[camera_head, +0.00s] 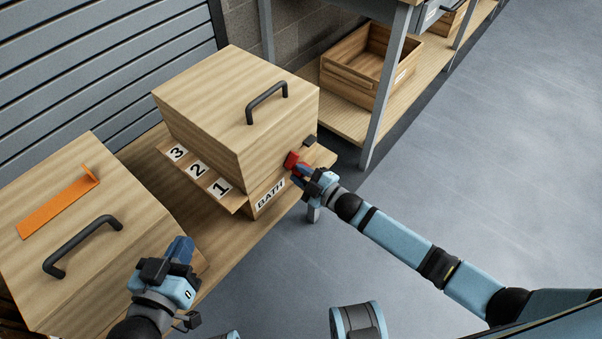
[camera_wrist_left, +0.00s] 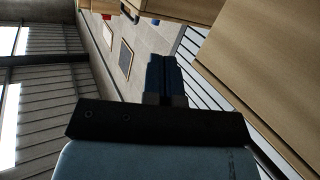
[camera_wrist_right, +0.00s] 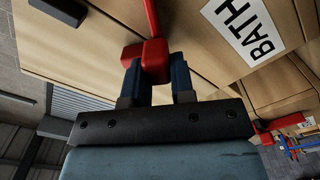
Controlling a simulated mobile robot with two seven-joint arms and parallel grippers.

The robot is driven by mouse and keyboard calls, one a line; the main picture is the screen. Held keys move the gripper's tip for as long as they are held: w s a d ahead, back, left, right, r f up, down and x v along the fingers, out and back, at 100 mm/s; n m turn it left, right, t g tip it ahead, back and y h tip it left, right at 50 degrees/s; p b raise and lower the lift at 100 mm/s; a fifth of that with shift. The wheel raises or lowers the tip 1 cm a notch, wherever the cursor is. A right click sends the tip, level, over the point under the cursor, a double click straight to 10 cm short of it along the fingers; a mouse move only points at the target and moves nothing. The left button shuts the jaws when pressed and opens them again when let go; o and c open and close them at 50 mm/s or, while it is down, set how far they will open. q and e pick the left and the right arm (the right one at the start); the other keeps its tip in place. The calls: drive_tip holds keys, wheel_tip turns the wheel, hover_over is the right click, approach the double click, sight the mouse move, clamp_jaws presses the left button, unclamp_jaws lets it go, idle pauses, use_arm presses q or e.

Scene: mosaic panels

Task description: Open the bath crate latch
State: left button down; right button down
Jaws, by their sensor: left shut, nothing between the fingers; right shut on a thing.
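The bath crate (camera_head: 232,110) is a wooden box with a black lid handle (camera_head: 267,101) and a white BATH label (camera_head: 270,196); the label also shows in the right wrist view (camera_wrist_right: 243,30). Its red latch (camera_head: 291,159) is on the front face. In the right wrist view the latch (camera_wrist_right: 152,58) has its block between the fingertips of my right gripper (camera_wrist_right: 157,75), which is shut on it. My right gripper (camera_head: 302,172) partly covers the latch in the head view. My left gripper (camera_head: 182,246) is shut and empty, beside the left crate; its blue fingers (camera_wrist_left: 165,75) are together.
A second wooden crate (camera_head: 130,215) with a black handle and an orange strip (camera_head: 58,203) stands at left. Tiles 1, 2, 3 (camera_head: 197,169) lie on a ledge. A shelf (camera_head: 345,116) holds an open wooden box (camera_head: 370,62). The floor at right is clear.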

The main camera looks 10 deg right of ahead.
drive_tip(key=c, duration=1)
unclamp_jaws()
drive_tip(key=shift+o, duration=0.2)
drive_tip(key=shift+s+d, duration=0.15)
drive_tip(key=shift+s, duration=0.05)
drive_tip(key=p+v, duration=0.1)
drive_tip(key=v, duration=0.3)
drive_tip(key=shift+s+d+r, duration=0.1)
drive_tip(key=shift+s+d, duration=0.15)
use_arm(q)
drive_tip(key=f+g, duration=0.1)
drive_tip(key=s+a+f+y+p, duration=0.1)
drive_tip(key=f, duration=0.1)
drive_tip(key=s+a+f+g, duration=0.1)
drive_tip(key=f, duration=0.1)
drive_tip(key=shift+a+g+y+p, duration=0.2)
drive_tip(key=shift+g+y+p, duration=0.1)
drive_tip(key=shift+y+p, duration=0.1)
use_arm(e)
drive_tip(key=v, duration=0.8)
drive_tip(key=shift+s+d, duration=0.2)
